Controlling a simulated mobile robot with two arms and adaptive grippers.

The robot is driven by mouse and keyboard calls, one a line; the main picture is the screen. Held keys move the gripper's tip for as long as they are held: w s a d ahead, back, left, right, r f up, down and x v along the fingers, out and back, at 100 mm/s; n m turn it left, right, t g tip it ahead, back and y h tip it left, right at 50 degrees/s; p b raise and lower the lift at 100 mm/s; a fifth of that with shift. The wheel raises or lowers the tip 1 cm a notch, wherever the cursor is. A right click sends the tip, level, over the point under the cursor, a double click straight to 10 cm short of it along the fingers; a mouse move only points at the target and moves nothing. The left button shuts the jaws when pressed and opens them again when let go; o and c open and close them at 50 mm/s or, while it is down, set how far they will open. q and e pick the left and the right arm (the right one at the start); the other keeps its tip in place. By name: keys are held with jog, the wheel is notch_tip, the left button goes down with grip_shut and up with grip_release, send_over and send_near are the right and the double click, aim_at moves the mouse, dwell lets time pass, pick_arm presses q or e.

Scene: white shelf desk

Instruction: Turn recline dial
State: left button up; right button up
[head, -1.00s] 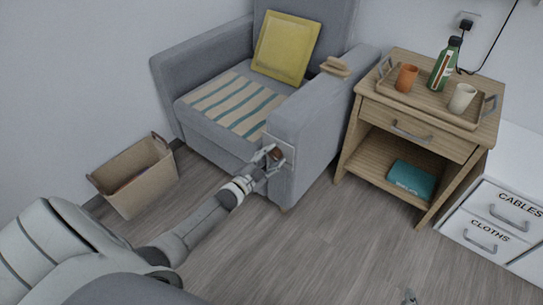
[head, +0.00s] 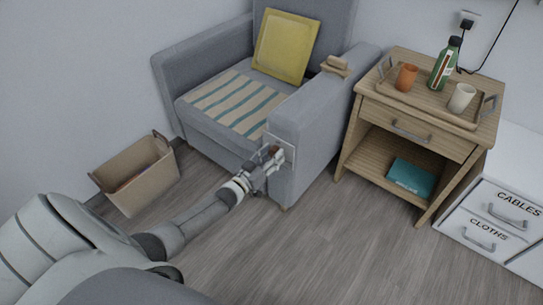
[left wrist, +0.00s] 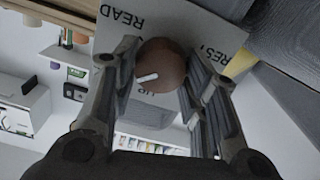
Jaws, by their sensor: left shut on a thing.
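The recline dial (left wrist: 168,58) is a round brown knob with a white pointer mark. It sits on a pale plate (left wrist: 125,22) lettered READ and REST, with a third label partly hidden. In the head view the plate (head: 289,151) is on the front of the grey armchair's right armrest (head: 310,115). My left gripper (head: 272,156) is at the plate, its fingers shut on the dial. In the left wrist view my left gripper (left wrist: 162,75) has a finger on each side of the knob. My right gripper is out of view.
A wooden side table (head: 432,137) with a tray, cups and a bottle stands right of the armchair. White drawers (head: 490,222) stand at the far right. A tan basket (head: 140,180) is on the floor at left. The floor in front is clear.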

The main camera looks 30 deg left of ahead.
pick_arm(q)
jog(key=shift+f+n+b, duration=0.1)
jog(key=shift+n+b, duration=0.65)
jog(key=shift+n, duration=4.25)
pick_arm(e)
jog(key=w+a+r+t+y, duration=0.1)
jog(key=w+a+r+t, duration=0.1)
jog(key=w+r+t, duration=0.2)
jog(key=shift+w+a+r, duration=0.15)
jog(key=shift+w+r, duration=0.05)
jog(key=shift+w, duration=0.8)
pick_arm(q)
jog(key=o, duration=1)
jog(key=shift+a, duration=0.1)
jog(key=shift+o, duration=0.2)
jog(key=shift+s, duration=0.15)
